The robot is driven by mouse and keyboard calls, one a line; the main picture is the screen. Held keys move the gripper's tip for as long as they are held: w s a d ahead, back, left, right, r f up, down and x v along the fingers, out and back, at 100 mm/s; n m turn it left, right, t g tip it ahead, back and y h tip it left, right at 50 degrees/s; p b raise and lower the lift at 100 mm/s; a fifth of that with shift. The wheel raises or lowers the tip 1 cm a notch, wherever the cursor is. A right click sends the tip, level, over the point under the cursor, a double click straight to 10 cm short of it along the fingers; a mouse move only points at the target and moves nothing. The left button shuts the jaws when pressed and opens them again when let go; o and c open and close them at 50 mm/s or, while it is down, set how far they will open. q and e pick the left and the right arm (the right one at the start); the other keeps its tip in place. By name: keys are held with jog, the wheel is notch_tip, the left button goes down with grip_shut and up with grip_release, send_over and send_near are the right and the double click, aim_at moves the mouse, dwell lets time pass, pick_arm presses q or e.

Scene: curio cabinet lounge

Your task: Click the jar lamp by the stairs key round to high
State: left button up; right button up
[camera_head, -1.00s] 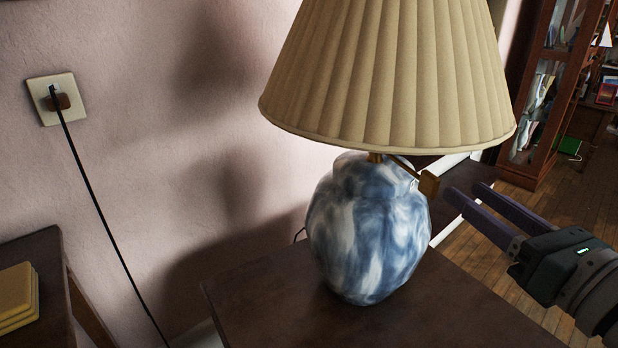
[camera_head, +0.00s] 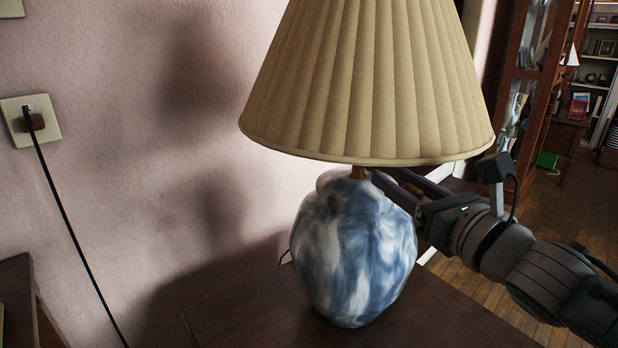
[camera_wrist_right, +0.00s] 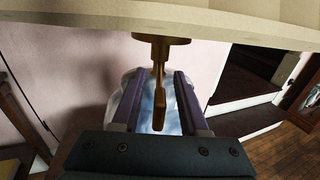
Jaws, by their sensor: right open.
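The jar lamp has a blue and white marbled body (camera_head: 350,250) and a pleated beige shade (camera_head: 370,80); it stands upright on a dark wooden table. Its brass key (camera_wrist_right: 158,98) hangs below the socket in the right wrist view, between the two purple fingers of my right gripper (camera_wrist_right: 159,100). The fingers are open, with a gap on each side of the key. In the head view my right gripper (camera_head: 395,183) reaches under the shade from the right, and it hides the key there. My left gripper is out of view.
The dark table top (camera_head: 460,315) is bare in front of the lamp. A wall socket (camera_head: 30,121) with a plug and black cord is at the left. A glass-fronted cabinet (camera_head: 520,90) stands at the back right. The shade edge lies close above my right gripper.

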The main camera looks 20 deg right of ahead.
grip_shut()
dwell(0.6)
